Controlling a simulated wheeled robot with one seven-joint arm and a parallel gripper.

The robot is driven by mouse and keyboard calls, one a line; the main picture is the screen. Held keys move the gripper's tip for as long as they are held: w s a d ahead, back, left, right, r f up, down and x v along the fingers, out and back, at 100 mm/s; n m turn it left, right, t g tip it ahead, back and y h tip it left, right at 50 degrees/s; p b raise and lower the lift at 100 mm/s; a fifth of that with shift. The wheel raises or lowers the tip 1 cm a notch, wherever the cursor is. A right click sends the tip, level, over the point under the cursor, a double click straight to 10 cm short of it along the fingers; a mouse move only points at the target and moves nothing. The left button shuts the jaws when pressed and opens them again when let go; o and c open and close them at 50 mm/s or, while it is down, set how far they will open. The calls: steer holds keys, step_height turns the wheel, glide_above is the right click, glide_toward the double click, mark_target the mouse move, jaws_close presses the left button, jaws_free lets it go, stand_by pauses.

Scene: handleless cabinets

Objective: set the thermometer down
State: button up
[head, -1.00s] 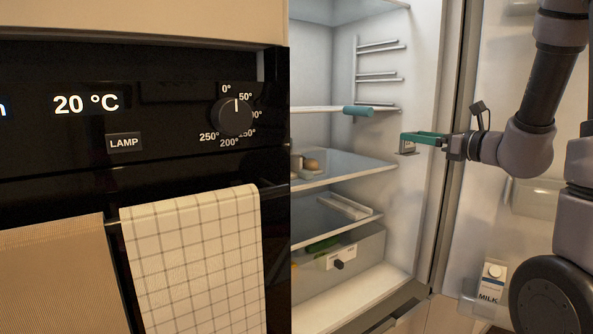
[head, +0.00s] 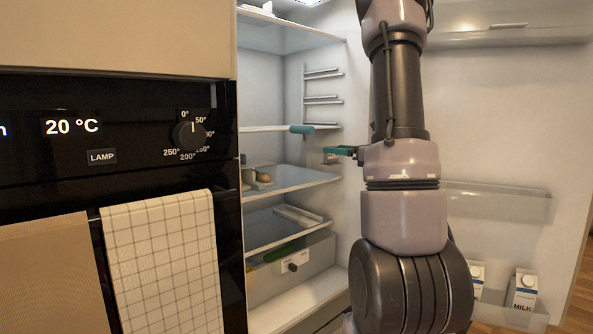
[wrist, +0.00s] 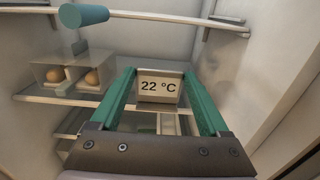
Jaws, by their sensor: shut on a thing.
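The thermometer is a small grey block with a "22 °C" display (wrist: 158,86). It sits between the green fingers of my gripper (wrist: 159,76), with the display facing the wrist camera. In the head view the thermometer (head: 331,158) is a small grey piece at the tips of my gripper (head: 334,151), inside the open fridge near its right wall. It appears above the right end of the middle glass shelf (head: 300,180). I cannot tell whether it touches the shelf. My arm hides part of the fridge's right side.
An upper shelf holds a teal cylinder (head: 302,129), left of the gripper. Eggs (wrist: 92,77) stand in a clear holder at the middle shelf's left. Milk cartons (head: 523,290) stand in the door. The middle shelf's right part looks clear.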

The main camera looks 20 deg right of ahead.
steer(key=x, duration=1.3)
step_height(320, 180, down, 7)
steer(key=shift+d+r, duration=0.1)
steer(key=shift+r, duration=0.1)
steer(key=shift+w+f, duration=0.15)
steer(key=shift+f, duration=0.1)
steer(key=shift+f, duration=0.15)
